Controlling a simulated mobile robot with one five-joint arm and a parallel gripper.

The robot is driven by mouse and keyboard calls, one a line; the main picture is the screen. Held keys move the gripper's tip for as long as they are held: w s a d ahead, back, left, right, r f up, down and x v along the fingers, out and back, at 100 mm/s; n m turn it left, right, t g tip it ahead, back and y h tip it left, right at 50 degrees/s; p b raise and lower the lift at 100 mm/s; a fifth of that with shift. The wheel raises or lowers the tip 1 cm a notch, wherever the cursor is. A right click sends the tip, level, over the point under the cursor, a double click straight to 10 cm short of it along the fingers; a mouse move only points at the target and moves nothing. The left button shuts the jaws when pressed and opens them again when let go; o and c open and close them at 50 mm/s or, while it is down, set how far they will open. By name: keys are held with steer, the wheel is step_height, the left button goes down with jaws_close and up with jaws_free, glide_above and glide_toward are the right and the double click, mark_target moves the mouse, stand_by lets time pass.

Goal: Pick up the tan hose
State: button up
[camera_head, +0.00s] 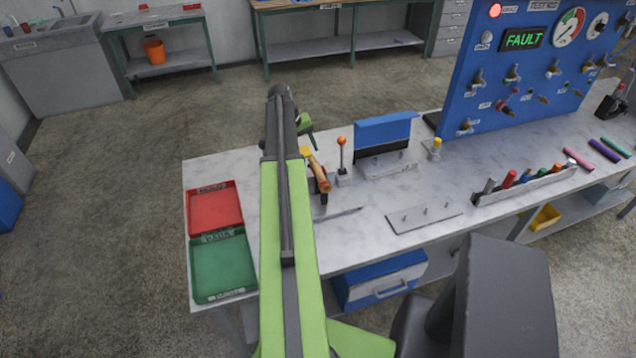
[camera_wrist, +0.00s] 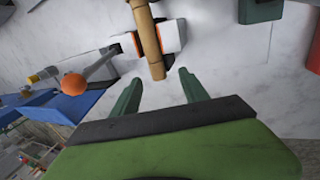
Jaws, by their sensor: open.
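The tan hose (camera_head: 318,172) is a short tan-brown tube near the back left part of the workbench, just right of my arm. In the wrist view the tan hose (camera_wrist: 147,38) runs from the top edge downward, passing through a holder (camera_wrist: 170,37) with white and orange sides. Its lower end lies just beyond the gap between my fingertips. My gripper (camera_wrist: 158,85) is open with its two green fingers apart and nothing between them. In the head view my gripper (camera_head: 306,125) is partly hidden by my own arm.
An orange-knobbed lever (camera_head: 342,155) stands close right of the hose; its knob (camera_wrist: 74,84) is left of my fingers. Red (camera_head: 213,208) and green (camera_head: 222,268) trays sit at the bench's left end. A blue fault panel (camera_head: 520,70) rises at right.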

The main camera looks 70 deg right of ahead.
mark_target(312, 161)
steer(key=shift+s+d+f, duration=0.1)
steer(key=shift+f, duration=0.15)
steer(key=b+x, duration=0.5)
steer(key=shift+s+f, duration=0.15)
steer(key=shift+s, duration=0.15)
steer(key=shift+a, duration=0.2)
jaws_close()
